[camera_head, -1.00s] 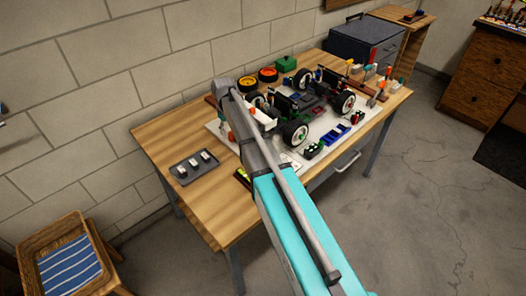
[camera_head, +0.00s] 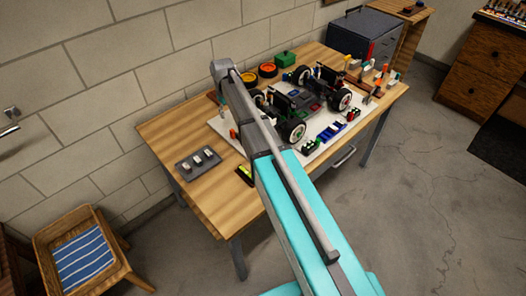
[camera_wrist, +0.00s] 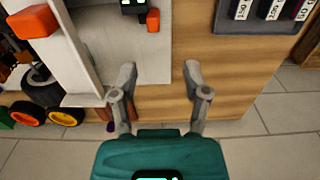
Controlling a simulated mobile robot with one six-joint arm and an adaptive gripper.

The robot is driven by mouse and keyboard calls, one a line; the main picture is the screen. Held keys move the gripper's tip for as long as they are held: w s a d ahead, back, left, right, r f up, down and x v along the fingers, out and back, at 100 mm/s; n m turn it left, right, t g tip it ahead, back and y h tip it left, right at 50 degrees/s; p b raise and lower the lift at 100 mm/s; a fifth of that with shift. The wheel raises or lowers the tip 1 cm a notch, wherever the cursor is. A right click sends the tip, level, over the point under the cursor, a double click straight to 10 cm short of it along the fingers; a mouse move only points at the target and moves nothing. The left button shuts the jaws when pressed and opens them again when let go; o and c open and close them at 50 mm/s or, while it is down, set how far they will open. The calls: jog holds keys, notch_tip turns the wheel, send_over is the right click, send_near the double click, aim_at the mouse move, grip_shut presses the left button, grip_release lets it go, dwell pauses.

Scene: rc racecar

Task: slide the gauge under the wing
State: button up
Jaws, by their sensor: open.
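A dark tray (camera_head: 199,163) with three pale gauge blocks lies at the left end of the table. In the wrist view the tray (camera_wrist: 262,18) is at the upper right, with marked gauges (camera_wrist: 273,9) upright in the picture. A long pale panel (camera_wrist: 74,45), which looks like the car's wing, runs down the wrist view's left side. The racecar (camera_head: 308,104) stands mid-table. In the head view my arm hides its rear, so the wing is not clear there.
The wooden table (camera_head: 226,205) has free room at its near left. A white mat lies under the car.

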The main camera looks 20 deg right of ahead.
jog(key=s+d+m, duration=0.2)
jog(key=s+d, duration=0.1)
jog(key=s, duration=1)
jog(key=s+d+m, duration=0.3)
jog(key=s+d, duration=0.1)
jog(key=s, duration=0.9)
jog(key=shift+r, duration=0.25)
jog(key=r+n+p, duration=0.2)
jog(key=n, duration=0.3)
send_over(232, 130)
jog(key=shift+f+b, duration=0.3)
jog(key=shift+b, duration=0.05)
notch_tip(232, 130, down, 13)
jog(key=b, duration=1.3)
jog(key=shift+f, duration=0.15)
